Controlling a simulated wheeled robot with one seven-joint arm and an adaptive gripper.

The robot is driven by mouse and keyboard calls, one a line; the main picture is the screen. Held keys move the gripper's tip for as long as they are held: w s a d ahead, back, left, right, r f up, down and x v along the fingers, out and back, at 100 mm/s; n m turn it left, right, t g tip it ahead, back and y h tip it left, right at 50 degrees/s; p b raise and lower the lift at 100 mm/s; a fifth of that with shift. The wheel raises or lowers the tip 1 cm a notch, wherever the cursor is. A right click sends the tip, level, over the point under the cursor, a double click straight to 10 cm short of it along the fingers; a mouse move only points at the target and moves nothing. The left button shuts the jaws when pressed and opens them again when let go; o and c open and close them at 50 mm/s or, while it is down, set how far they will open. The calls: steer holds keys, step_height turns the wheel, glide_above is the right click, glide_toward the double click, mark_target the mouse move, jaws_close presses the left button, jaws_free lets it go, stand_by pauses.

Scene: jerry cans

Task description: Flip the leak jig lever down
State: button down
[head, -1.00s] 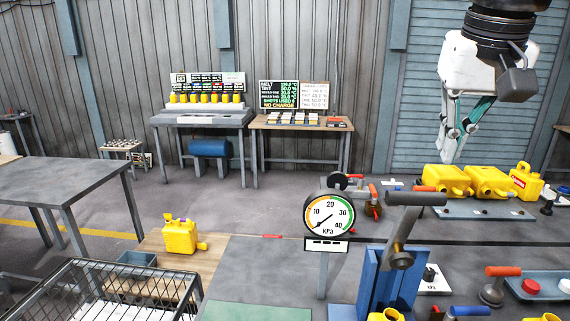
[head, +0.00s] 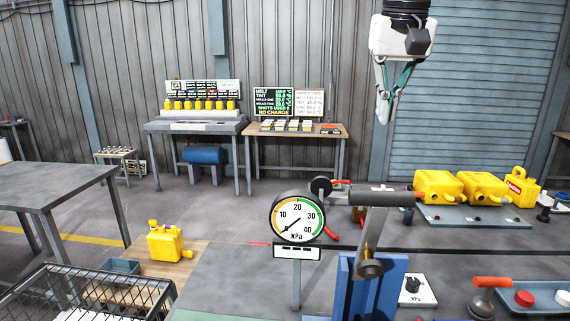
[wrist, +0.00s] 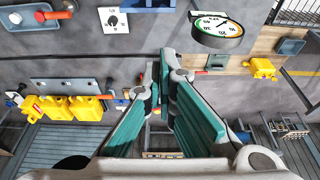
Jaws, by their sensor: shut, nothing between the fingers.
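The leak jig is a blue upright frame (head: 345,285) at the bottom of the head view. Its lever (head: 372,238) is a grey arm that stands up from a pivot, with a dark cylindrical grip (head: 385,198) lying across its top. The round kPa gauge (head: 298,218) stands just left of it. My gripper (head: 383,118) hangs above the lever grip in the picture, fingers pointing down, shut and empty, apart from it. In the wrist view my fingers (wrist: 165,62) are together, with the gauge (wrist: 218,30) to the upper right. I cannot make out the lever there.
A red-handled clamp (head: 492,283) and a blue tray (head: 535,297) lie at the lower right. A lone yellow can (head: 165,243) and a wire basket (head: 60,295) are at the left.

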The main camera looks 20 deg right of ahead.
step_height(320, 180, down, 11)
steer(key=s, duration=0.1)
steer(key=shift+a+p, duration=0.2)
steer(key=shift+p, duration=0.1)
steer(key=shift+s, duration=0.15)
stand_by(0.4)
